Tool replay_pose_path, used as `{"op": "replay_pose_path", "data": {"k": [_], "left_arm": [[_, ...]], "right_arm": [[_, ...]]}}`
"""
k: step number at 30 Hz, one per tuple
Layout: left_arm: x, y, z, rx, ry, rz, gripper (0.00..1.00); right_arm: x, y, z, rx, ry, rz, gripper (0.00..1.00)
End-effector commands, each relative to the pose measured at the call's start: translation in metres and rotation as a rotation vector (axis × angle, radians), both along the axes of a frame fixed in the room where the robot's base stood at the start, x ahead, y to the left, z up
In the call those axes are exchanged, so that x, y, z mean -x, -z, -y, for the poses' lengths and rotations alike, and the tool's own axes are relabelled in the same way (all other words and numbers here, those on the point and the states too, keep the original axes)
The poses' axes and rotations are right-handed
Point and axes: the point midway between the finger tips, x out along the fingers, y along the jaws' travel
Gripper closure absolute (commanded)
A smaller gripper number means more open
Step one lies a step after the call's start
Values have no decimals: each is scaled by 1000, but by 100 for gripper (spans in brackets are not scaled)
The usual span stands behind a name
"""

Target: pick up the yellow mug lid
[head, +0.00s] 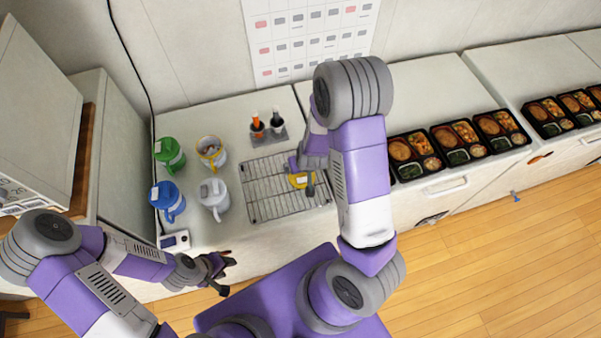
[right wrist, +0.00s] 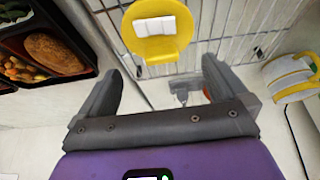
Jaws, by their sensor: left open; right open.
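The yellow mug lid (head: 298,181) lies on the wire rack (head: 262,208), partly covered by my right gripper (head: 308,180) in the head view. In the right wrist view the round yellow lid (right wrist: 158,46) with a white patch is just beyond the fingertips. My right gripper (right wrist: 160,72) is open and empty there, with the lid roughly in line with the gap between its fingers. The yellow-trimmed mug (head: 210,159) stands without a lid on the counter, left of the rack. My left gripper (head: 226,277) is open and empty in front of the counter edge.
A green mug (head: 170,154), a blue mug (head: 167,199) and a white mug (head: 213,196) stand near the yellow one. A holder with dark and orange-handled items (head: 268,131) is behind the rack. Several black bento trays (head: 408,172) line the right counter.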

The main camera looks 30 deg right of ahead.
Motion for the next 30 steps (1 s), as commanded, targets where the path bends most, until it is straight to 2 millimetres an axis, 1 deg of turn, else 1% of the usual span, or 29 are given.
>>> {"op": "replay_pose_path", "data": {"k": [1, 3, 8, 11, 17, 24, 30], "left_arm": [[0, 2, 0, 0, 0, 1, 57], [-1, 2, 0, 0, 0, 1, 57], [-1, 4, 0, 0, -1, 2, 57], [-1, 4, 0, 0, -1, 2, 57], [-1, 4, 0, 0, -1, 2, 57], [-1, 4, 0, 0, -1, 2, 57], [-1, 4, 0, 0, -1, 2, 57]], "right_arm": [[-1, 9, 1, 0, 0, -4, 0], [-5, 19, 1, 0, 0, -4, 0], [-13, 37, 2, 0, 1, -3, 0], [-15, 40, 2, -2, 1, -1, 0], [-15, 40, 2, -1, 0, 0, 0], [-15, 40, 2, -1, 0, 0, 37], [-15, 40, 2, -1, 0, 0, 37]]}}
